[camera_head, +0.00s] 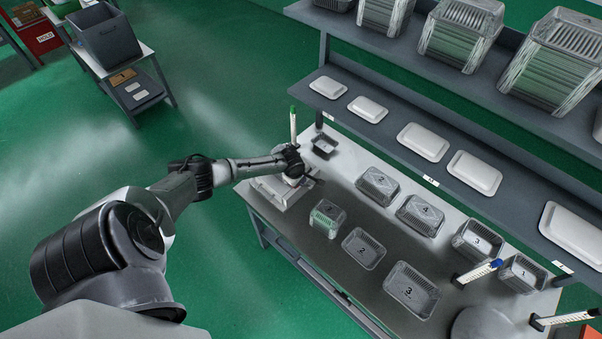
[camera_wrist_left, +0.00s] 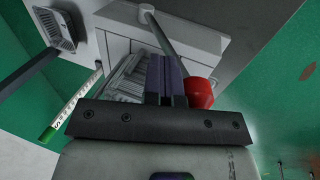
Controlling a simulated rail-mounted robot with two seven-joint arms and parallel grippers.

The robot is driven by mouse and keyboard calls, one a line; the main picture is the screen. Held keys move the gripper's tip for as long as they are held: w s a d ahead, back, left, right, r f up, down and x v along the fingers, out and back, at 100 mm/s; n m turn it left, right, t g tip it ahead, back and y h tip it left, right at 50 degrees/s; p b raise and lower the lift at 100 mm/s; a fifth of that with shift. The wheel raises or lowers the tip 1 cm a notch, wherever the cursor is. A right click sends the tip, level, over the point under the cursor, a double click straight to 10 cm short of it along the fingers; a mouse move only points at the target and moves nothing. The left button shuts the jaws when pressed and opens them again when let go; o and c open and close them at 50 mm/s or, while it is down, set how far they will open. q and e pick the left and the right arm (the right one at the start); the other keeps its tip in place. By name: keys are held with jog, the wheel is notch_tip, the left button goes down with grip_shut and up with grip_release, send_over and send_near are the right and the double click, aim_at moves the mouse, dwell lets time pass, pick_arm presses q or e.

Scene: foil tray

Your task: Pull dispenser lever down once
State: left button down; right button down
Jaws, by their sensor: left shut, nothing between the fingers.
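The dispenser (camera_wrist_left: 120,45), a pale box, stands at the left end of the table; in the head view (camera_head: 275,192) my wrist hides part of it. Its lever (camera_wrist_left: 170,42) is a grey rod from a white pivot, ending in a red knob (camera_wrist_left: 200,93). My left gripper (camera_wrist_left: 165,65) is shut and empty, its dark fingers just left of the knob in the wrist view. I cannot tell whether they touch it. In the head view my left gripper (camera_head: 293,178) is above the dispenser, its fingers hardly visible. A ribbed clear container (camera_wrist_left: 128,82) shows behind the fingers.
Several numbered foil trays (camera_head: 411,291) stand on the table (camera_head: 340,190) to the right. A green-tipped marker (camera_head: 293,122) stands upright just behind the gripper, near a small tray (camera_head: 325,146). Shelves (camera_head: 385,120) with lids and stacked trays rise behind.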

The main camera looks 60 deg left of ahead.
pick_arm(q)
jog(key=w+a+r, duration=0.1)
jog(key=w+r, duration=0.2)
jog(key=w, duration=0.2)
jog(key=shift+w+a+r+b, duration=0.2)
jog(key=shift+a+r+b, duration=0.05)
jog(key=shift+a+b, duration=0.15)
notch_tip(320, 180, up, 9)
jog(key=p, duration=0.7)
jog(key=shift+p, duration=0.4)
dwell(0.7)
